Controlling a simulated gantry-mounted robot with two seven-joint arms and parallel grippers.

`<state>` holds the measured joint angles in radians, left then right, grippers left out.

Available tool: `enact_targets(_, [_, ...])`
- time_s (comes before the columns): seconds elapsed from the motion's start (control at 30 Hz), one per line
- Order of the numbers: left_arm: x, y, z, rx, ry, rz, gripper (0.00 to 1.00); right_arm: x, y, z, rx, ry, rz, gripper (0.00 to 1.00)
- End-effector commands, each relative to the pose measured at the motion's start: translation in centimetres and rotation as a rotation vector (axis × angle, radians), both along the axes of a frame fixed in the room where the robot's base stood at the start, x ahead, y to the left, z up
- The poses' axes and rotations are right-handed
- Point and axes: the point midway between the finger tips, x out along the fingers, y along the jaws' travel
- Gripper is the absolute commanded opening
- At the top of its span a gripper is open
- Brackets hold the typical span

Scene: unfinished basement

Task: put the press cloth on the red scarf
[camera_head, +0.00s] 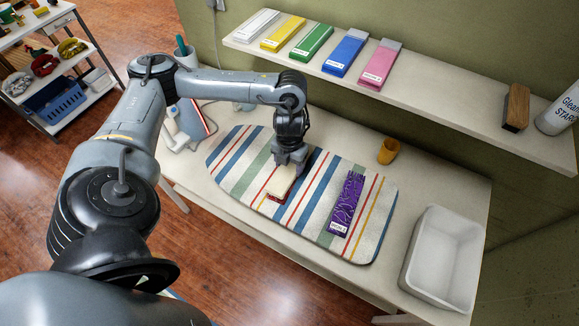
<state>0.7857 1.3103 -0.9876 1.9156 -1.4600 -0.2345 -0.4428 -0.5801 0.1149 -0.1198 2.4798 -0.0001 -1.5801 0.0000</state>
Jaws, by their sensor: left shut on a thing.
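The cream press cloth (281,179) is in my left gripper (289,164), over the left-middle part of the striped ironing board (228,162). The gripper points down and is shut on the cloth's far end. The red scarf (277,198) shows as a dark red edge just below the cloth's near end; the cloth hides most of it. I cannot tell whether the cloth touches the scarf. My right gripper is not in view.
A purple patterned folded cloth (346,204) lies on the board's right part. A shelf (450,105) above holds several folded cloths, a brush (516,107) and a starch can (561,110). An iron (180,125) stands left.

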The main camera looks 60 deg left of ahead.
Motion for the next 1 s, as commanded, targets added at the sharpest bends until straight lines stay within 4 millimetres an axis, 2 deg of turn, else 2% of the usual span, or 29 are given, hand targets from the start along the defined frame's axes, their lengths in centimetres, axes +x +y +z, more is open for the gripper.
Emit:
enact_targets(0.03, [-0.03,-0.02,-0.48,-0.001,0.001,0.0,0.36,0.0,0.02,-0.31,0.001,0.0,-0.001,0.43])
enact_targets(0.47, [0.01,0.01,-0.75,0.001,-0.001,0.001,0.36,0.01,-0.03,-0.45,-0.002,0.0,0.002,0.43])
enact_targets(0.5, [0.02,0.01,-0.79,0.001,-0.001,0.001,0.66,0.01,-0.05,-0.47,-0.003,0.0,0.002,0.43])
enact_targets(0.67, [0.02,0.01,-0.7,0.001,-0.001,0.001,0.9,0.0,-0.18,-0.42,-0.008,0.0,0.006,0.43])
enact_targets(1.0, [0.02,0.02,-0.44,0.001,-0.001,0.001,0.9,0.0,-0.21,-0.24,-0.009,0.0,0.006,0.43])
